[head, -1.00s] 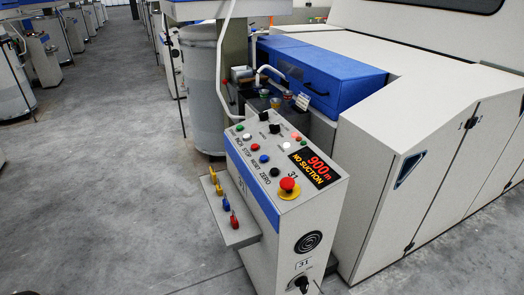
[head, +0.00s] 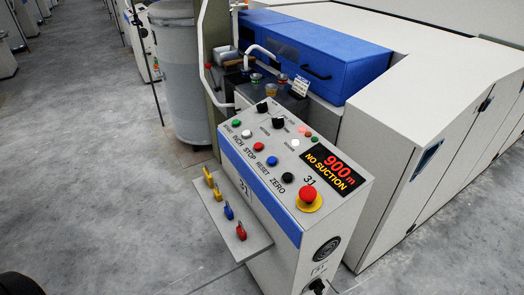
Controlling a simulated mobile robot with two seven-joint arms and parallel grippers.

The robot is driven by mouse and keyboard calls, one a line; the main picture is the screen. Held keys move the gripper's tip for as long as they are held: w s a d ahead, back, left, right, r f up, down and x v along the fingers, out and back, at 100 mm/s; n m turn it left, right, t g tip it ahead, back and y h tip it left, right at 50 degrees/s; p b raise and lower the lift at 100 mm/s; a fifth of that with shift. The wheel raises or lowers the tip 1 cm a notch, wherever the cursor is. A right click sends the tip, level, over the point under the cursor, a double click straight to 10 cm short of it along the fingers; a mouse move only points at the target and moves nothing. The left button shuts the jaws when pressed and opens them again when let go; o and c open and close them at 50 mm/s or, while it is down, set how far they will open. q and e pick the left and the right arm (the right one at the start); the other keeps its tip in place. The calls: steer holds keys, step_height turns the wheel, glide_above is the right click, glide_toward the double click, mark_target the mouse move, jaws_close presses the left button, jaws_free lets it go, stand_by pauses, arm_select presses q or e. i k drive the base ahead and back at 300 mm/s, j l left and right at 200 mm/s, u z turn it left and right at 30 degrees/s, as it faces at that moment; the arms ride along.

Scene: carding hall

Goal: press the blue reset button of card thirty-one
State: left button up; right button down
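The control box (head: 262,208) of card 31 stands in the middle of the head view, its sloping top facing me. The blue button (head: 272,160) sits in the lower row, above the label RESET. The red STOP button (head: 258,147) is up and left of it, and the black ZERO button (head: 287,177) is down and right of it. The display (head: 334,171) reads 900 m and NO SUCTION. Nothing covers the blue button. Neither of my grippers is in view.
A red mushroom button (head: 308,195) on a yellow ring sits near the blue one. A side shelf (head: 232,226) with yellow, blue and red-handled items juts out left. The white card body (head: 420,130) and its blue cover (head: 318,60) stand behind. Floor (head: 110,190) at left is clear.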

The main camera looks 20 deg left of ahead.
mark_target(272, 160)
steer(key=i+j, duration=0.1)
steer(key=j, duration=0.25)
steer(key=i+j, duration=0.15)
steer(key=j, duration=0.2)
steer(key=i+j, duration=0.1)
steer(key=j, duration=0.3)
steer(key=i+j, duration=0.15)
steer(key=j, duration=0.2)
